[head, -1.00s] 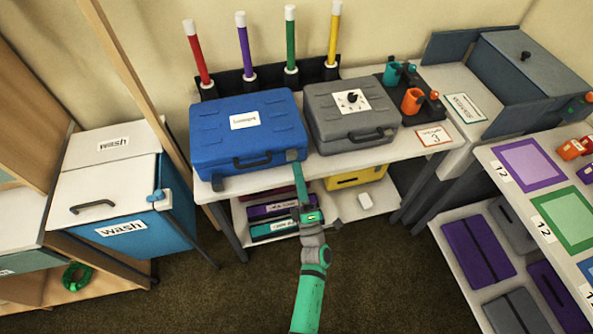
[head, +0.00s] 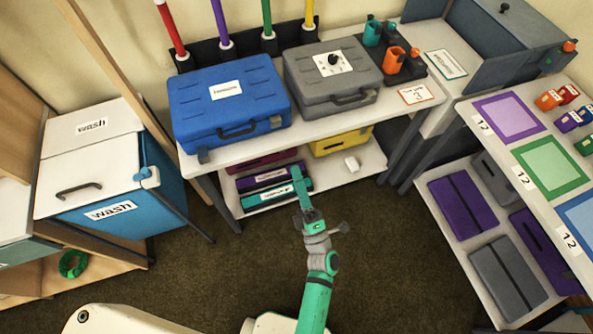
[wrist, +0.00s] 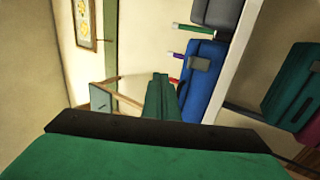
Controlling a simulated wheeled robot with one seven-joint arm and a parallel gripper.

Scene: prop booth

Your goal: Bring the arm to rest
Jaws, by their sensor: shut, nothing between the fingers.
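My gripper (head: 297,178) is shut and empty. In the head view it is in front of the table, below the tabletop's front edge, with the lower shelf behind it. In the wrist view its green fingers (wrist: 161,97) are together in the middle. The blue case (head: 228,100) and the grey case (head: 330,95) stand closed on the table (head: 290,137), apart from my gripper. The blue case also shows in the wrist view (wrist: 201,85).
A wash cabinet (head: 100,170) stands left. A side table (head: 470,120) with coloured mats stands right. The floor (head: 400,270) between is clear.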

